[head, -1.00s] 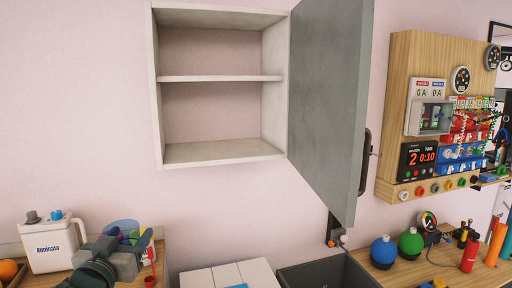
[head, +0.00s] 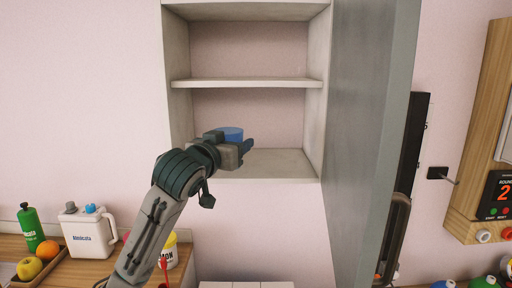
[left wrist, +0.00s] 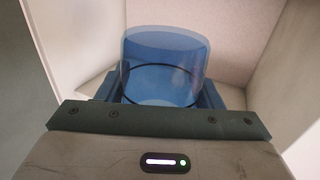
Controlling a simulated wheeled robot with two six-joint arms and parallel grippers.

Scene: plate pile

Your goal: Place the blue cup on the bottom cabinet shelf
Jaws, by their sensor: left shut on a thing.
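The blue cup (head: 231,133) is a clear blue cylinder, held by my left gripper (head: 246,150) at the lower opening of the cabinet. In the left wrist view the cup (left wrist: 165,62) stands upright between the dark blue fingers, with pale cabinet walls around it. The bottom cabinet shelf (head: 275,163) is a bare pale board under and behind the gripper. I cannot tell whether the cup's base touches it; the gripper hides that part. My right gripper is not in view.
The middle shelf (head: 250,83) is just above the cup and empty. The grey cabinet door (head: 365,110) stands open to the right. A white jug (head: 88,231), fruit and a green bottle (head: 31,228) stand on the counter at lower left.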

